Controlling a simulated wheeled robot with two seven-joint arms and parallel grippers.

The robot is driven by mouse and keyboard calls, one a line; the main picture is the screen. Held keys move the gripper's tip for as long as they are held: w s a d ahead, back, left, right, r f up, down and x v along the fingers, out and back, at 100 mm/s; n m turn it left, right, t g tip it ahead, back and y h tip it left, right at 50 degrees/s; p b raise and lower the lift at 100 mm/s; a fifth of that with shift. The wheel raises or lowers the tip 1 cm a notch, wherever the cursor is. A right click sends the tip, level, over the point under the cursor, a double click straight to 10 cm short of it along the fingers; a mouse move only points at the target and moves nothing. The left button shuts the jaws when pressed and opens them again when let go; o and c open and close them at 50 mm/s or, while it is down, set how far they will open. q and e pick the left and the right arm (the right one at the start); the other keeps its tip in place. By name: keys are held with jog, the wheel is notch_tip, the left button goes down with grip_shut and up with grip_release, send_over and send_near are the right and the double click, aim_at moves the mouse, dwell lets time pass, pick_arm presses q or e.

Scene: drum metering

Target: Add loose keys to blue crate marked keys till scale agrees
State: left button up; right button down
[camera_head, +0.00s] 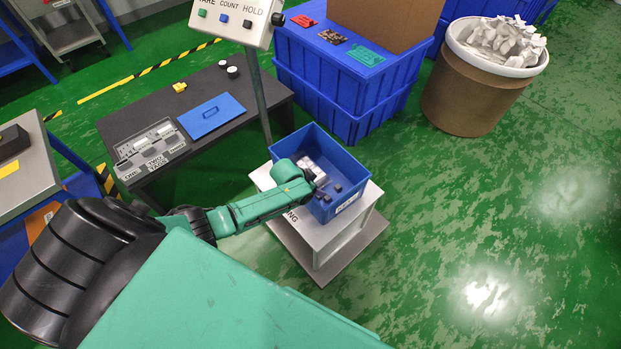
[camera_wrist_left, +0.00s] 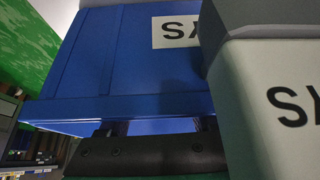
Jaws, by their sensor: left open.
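The blue crate (camera_head: 350,160) stands on a pale scale (camera_head: 331,240), with a white label on its front wall. Several small dark pieces (camera_head: 335,188) lie on its floor, too small to tell apart. My left gripper (camera_head: 312,170) is open at the crate's left side, reaching over its rim; its fingertips are hard to make out. In the left wrist view a blue crate wall (camera_wrist_left: 120,60) fills much of the picture, with part of a white label showing upside-down letters. My right gripper is not in view.
A grey button box (camera_head: 235,18) on a post (camera_head: 257,90) stands behind the crate. Stacked blue bins (camera_head: 335,85) and a brown drum (camera_head: 470,95) with white scraps stand behind. Green floor at right is clear.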

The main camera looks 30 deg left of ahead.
pick_arm(q)
jog(key=p+v, duration=0.4)
jog(key=v, duration=1)
jog(key=shift+r, duration=0.1)
